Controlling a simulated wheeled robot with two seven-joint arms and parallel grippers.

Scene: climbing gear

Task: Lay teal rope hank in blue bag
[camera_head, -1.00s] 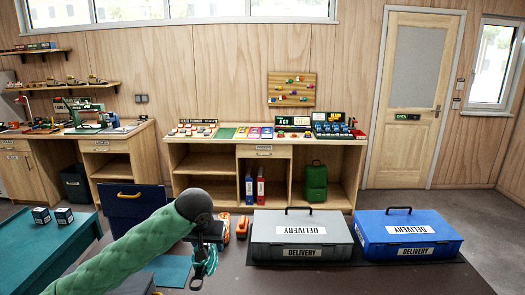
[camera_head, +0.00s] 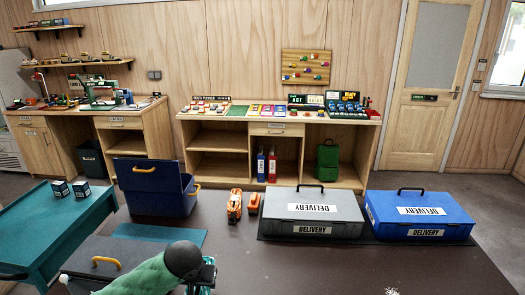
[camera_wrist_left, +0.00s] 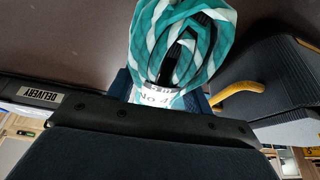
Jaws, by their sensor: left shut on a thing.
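The teal rope hank (camera_wrist_left: 150,50) is teal and white striped, with a white printed band (camera_wrist_left: 155,98). My left gripper (camera_wrist_left: 178,65) is shut on it, with a dark finger inside the loops. In the head view only a little of the hank (camera_head: 209,270) shows beside my green-sleeved arm, which hides most of the gripper. The blue bag (camera_head: 140,190) stands open, its navy panel upright and an orange handle at its right, farther back than the hank. Dark blue fabric shows behind the hank in the wrist view. My right gripper is out of view.
A dark grey case (camera_head: 85,254) with an orange handle lies in front of the bag. A teal mat (camera_head: 175,236) is beside it. Orange items (camera_head: 235,206), a grey delivery box (camera_head: 314,230) and a blue delivery box (camera_head: 420,232) are to the right.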

